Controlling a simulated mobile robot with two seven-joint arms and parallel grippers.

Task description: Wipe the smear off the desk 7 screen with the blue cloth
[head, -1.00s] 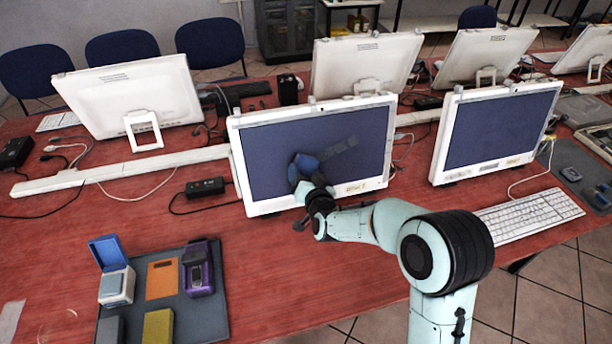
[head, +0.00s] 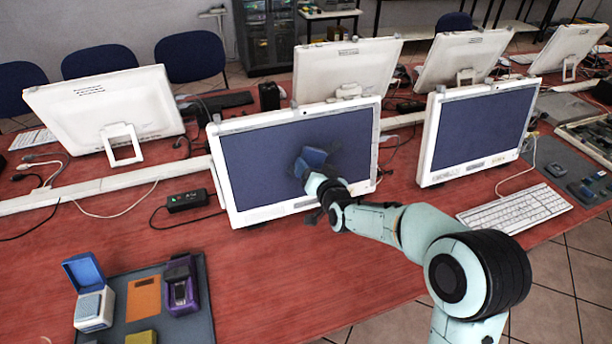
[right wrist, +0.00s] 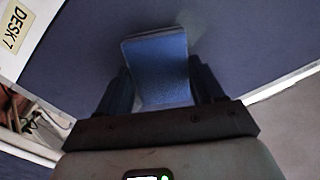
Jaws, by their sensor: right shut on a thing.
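The desk 7 screen (head: 250,160) is a dark blue display in a white frame, upright on the red table in the head view. Its yellow "DESK 7" label (right wrist: 14,28) shows in the right wrist view. My right gripper (head: 312,168) is shut on the blue cloth (head: 316,156) in front of the right half of the screen. The cloth also shows between the fingers in the right wrist view (right wrist: 160,75). It is at or very near the glass; contact is unclear. A faint grey patch (head: 334,144), perhaps smear, shows beside the cloth. My left gripper is out of view.
A second monitor (head: 480,130) and a white keyboard (head: 515,210) stand to the right. A grey mat (head: 205,325) at the front left holds a blue-lidded box (head: 93,305), an orange pad (head: 143,298) and a purple device (head: 181,285). The table's front middle is clear.

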